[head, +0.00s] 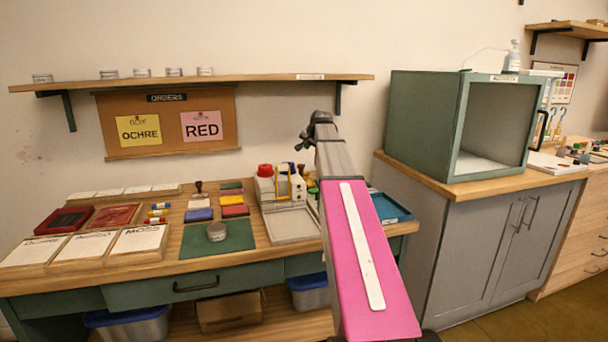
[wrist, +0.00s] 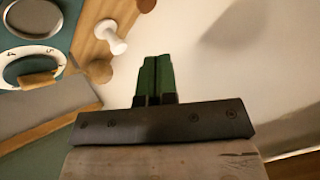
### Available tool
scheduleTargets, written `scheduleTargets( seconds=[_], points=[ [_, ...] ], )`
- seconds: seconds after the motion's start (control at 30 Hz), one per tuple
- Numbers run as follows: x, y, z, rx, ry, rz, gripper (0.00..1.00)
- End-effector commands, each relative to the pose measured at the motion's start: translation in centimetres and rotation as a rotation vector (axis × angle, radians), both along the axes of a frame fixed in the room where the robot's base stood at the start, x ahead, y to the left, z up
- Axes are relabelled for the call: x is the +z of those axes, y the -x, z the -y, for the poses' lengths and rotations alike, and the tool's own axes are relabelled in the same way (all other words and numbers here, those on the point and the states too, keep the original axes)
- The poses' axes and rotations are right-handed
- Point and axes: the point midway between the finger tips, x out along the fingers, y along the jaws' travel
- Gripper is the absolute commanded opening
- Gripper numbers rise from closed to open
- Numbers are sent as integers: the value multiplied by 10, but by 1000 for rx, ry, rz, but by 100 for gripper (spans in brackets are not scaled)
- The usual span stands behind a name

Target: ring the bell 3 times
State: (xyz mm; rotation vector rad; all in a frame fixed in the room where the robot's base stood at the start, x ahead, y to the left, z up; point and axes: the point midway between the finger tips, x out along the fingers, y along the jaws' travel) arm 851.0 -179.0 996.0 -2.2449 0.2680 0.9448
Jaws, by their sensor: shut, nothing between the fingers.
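I cannot pick out a bell with certainty in either view. My gripper (wrist: 153,78) shows in the wrist view with its two green fingers pressed together, and nothing is between them. The fingertips are apart from the things around them, with pale wall or surface behind. In the head view my pink and grey arm reaches over the right part of the table, and the gripper's fingers cannot be made out. A small round grey thing (head: 216,231) sits on the green mat (head: 188,243). In the wrist view a silver disc (wrist: 34,17) lies at the upper left.
The wrist view shows a white ring-shaped thing (wrist: 28,66), a white peg (wrist: 112,38) and a wooden knob (wrist: 98,72) left of the fingers. The table (head: 188,270) holds cards, pads and stamps. A green cabinet (head: 425,120) stands right; a shelf (head: 250,78) hangs above.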

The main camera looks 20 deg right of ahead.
Motion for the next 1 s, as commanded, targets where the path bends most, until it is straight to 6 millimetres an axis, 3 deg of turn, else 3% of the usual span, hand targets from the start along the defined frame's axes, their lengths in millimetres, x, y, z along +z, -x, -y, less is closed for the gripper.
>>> scheduleTargets(
  seconds=[0.33,0.7,1.0],
  points=[
    [-12,0,0,1,2,-3,0],
    [-58,0,0,1,2,-3,0],
    [-84,0,0,2,1,-2,0]
  ],
)
